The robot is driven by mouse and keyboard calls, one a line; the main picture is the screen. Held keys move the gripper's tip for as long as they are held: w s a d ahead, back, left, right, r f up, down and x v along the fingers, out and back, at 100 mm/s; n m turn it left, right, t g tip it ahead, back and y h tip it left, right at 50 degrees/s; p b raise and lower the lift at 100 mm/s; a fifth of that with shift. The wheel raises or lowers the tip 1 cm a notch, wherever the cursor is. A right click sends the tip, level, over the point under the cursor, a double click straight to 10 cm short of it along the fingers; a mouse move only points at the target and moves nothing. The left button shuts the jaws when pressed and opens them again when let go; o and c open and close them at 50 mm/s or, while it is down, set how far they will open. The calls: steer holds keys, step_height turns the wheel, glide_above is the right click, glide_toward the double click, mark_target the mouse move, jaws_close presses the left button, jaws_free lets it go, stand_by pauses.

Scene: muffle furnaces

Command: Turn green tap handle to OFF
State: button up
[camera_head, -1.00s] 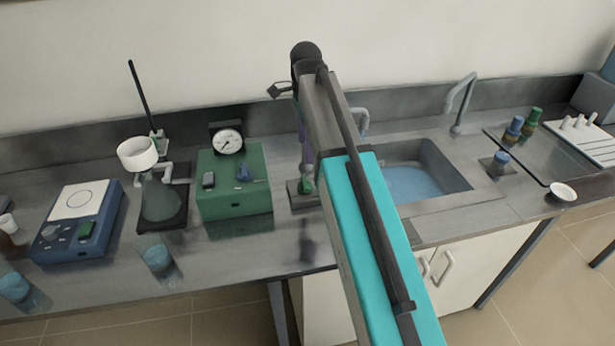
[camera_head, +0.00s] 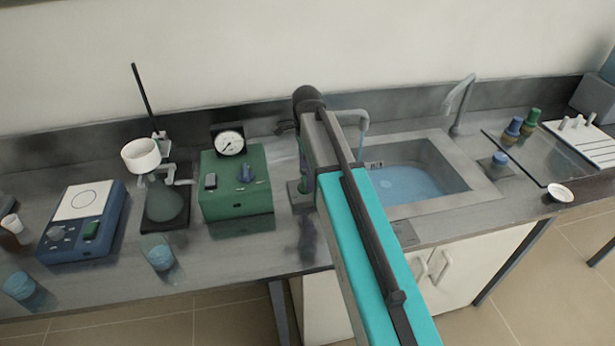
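A grey tap spout (camera_head: 352,114) reaches out from behind my arm toward the sink (camera_head: 455,178), with a thin bluish stream below its tip. Most of the tap's column is hidden behind my arm. A small green part (camera_head: 304,184) shows low at the left edge of my arm, above a grey base block (camera_head: 299,198); I cannot tell for sure whether it is the green handle. My gripper (camera_head: 285,127) is at the far end of my arm, near the top of the tap column. Only a dark bit shows, so its opening and any contact are unclear.
A green box with a gauge (camera_head: 236,185) stands close left of the tap. A stand with a flask (camera_head: 163,200) and a blue device (camera_head: 82,222) are farther left. Blue water (camera_head: 408,185) lies in the sink. Another curved tap (camera_head: 460,103) stands behind its right side.

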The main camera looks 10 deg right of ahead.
mark_target(305, 186)
steer(key=shift+f, duration=1.55)
steer(key=c, duration=1)
